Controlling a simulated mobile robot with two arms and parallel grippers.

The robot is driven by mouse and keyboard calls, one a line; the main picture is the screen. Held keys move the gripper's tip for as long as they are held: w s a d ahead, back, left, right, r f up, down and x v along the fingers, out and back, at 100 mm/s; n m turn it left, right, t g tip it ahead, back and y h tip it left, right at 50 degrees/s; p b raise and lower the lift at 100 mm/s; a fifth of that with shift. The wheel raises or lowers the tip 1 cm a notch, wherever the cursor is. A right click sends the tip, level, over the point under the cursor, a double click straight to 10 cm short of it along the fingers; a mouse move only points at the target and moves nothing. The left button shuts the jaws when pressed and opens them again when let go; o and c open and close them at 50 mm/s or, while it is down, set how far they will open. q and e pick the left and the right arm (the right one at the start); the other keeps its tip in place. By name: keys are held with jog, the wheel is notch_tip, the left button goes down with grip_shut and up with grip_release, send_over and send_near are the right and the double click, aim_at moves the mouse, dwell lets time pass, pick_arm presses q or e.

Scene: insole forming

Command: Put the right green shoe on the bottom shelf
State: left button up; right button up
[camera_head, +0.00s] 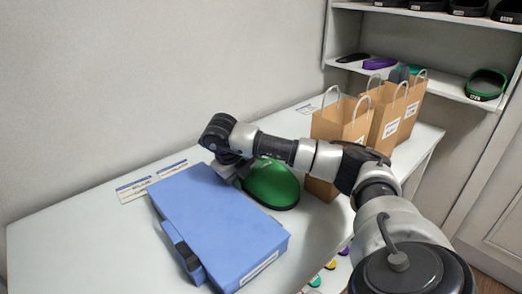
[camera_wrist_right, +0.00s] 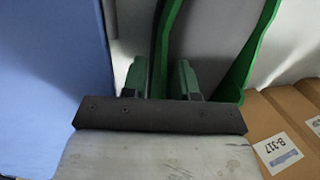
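A green shoe (camera_head: 272,187) rests on the white table beside the blue box, partly covered by my right arm. Another green shoe (camera_head: 487,84) lies on the lower visible shelf (camera_head: 440,92) at the right. My right gripper (camera_head: 232,170) is at the left end of the table's shoe, its fingertips mostly hidden there. In the right wrist view the fingers (camera_wrist_right: 160,82) stand close together on either side of the thin green shoe wall (camera_wrist_right: 163,40) and appear shut on it. My left gripper is in neither view.
A blue box (camera_head: 220,228) lies left of the gripper, very close to it. Several paper bags (camera_head: 340,125) stand behind and right of the shoe. Purple and dark shoes share the lower shelf, and dark shoes fill the upper shelf (camera_head: 420,14). The table's left end is clear.

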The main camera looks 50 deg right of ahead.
grip_shut()
jog(key=shift+r, duration=0.2)
dwell(0.4)
